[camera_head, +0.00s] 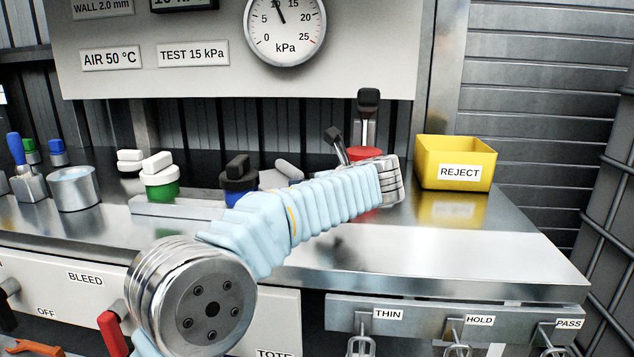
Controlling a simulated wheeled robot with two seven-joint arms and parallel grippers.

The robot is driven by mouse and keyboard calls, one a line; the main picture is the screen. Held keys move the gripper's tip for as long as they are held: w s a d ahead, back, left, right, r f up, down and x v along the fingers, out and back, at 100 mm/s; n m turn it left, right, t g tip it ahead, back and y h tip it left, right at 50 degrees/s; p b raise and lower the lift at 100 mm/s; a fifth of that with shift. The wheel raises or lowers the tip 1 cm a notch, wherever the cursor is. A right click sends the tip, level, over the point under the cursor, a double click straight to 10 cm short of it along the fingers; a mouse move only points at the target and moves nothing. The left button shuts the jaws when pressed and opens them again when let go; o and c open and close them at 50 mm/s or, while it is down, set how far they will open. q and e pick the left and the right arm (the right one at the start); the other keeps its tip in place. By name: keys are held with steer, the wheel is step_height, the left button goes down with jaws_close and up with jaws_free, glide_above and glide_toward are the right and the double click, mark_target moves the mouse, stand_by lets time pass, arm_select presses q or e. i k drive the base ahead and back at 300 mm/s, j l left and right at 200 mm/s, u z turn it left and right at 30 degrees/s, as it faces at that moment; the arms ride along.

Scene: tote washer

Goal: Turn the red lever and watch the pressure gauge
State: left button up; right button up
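The red lever (114,334) is on the front panel at lower left, near the BLEED and OFF labels; its lower end is cut off by the picture edge. The round pressure gauge (285,30) is on the grey board at top, its upper rim cut off. Its needle points close to the 10 mark, in kPa. My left arm, in a pale blue sleeve, crosses from lower left towards the middle right, in front of the bench. Black-tipped parts (352,120) rise behind its wrist; I cannot tell whether these are its fingers. My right gripper is out of view.
A yellow REJECT bin (456,162) stands at the bench's right. Green-based (163,188) and blue-based pieces stand mid-bench, a metal cup (74,190) at left. THIN, HOLD and PASS hooks hang along the front edge. Bench (480,248) at right front is clear.

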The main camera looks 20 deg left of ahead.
mark_target(108, 322)
steer(key=k+l, duration=0.3)
steer(key=k, duration=0.15)
steer(key=k+l, duration=0.25)
steer(key=k, duration=0.2)
steer(key=k+l, duration=0.3)
steer(key=k, duration=0.2)
